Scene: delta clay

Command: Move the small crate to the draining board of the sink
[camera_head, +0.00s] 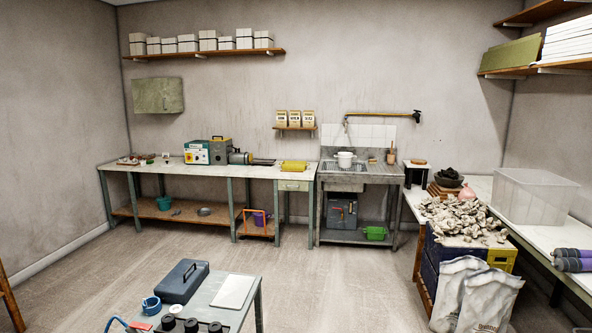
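A small green crate (375,233) sits on the lower shelf of the sink unit, at its right side. The metal sink unit (384,178) stands against the back wall. A white pot (345,159) stands at its basin, and a brown cup with tools (391,157) stands at its back right. The flat metal top right of the pot looks like the draining board (376,170), though its surface is too small to make out clearly. Neither of my grippers is in view.
A grey toolbox (342,211) is under the sink. A low table (258,297) is in front. Open floor (315,275) leads to the sink.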

